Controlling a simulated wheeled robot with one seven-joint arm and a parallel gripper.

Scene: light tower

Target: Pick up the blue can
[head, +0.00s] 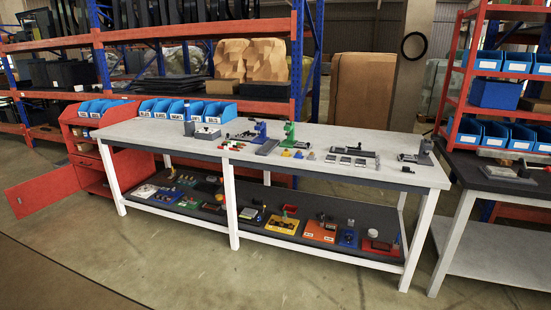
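I cannot make out a clear blue can in the head view. A small blue upright object (261,129) stands on the white workbench (150,130), next to a green one (289,133); it looks more like a tool or fixture than a can, but it is too small to tell. A small blue plate or tray (348,238) with parts on it lies on the dark lower shelf. My gripper is not in view.
Blue bins (220,112) stand at the bench's back left. A red cabinet with an open door (42,190) stands at the left. A second bench (490,180) and red rack with blue bins stand at the right. The floor in front (180,260) is clear.

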